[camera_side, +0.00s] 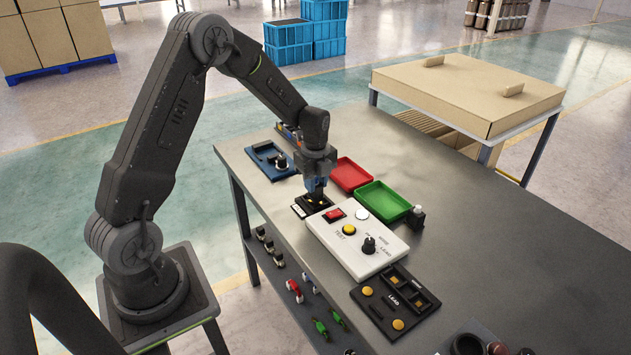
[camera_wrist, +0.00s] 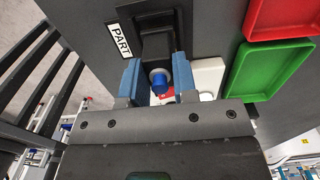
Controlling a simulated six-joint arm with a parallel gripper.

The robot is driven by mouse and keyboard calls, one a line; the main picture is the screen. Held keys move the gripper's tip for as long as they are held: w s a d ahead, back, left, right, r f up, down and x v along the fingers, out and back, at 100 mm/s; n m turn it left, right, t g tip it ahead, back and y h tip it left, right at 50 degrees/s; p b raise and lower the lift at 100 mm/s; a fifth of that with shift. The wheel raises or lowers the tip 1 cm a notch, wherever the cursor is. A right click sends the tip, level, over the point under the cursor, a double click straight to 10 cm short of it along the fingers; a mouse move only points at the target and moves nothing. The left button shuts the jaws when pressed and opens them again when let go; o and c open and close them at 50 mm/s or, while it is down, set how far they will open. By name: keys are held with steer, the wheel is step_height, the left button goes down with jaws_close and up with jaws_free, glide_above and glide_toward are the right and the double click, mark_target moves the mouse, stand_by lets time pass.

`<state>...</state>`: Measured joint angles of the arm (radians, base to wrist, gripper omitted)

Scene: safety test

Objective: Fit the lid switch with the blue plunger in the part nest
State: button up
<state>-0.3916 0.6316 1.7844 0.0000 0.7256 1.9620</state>
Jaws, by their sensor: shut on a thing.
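My gripper (camera_side: 317,190) points down over the part nest (camera_side: 299,209), a dark block near the table's front edge. In the wrist view my gripper (camera_wrist: 157,70) has its two blue fingers on either side of the lid switch, whose round blue plunger (camera_wrist: 158,81) shows between them. The part nest, beside its white PART label (camera_wrist: 125,38), lies just past the fingertips in that view.
A white test box (camera_side: 342,250) with a red switch, yellow button and knob stands close right of the nest. Red (camera_side: 351,174) and green (camera_side: 381,199) trays lie behind.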

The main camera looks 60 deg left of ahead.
steer(key=shift+f, duration=0.7)
stand_by(0.5)
steer(key=o, duration=1.4)
steer(key=shift+r, duration=3.55)
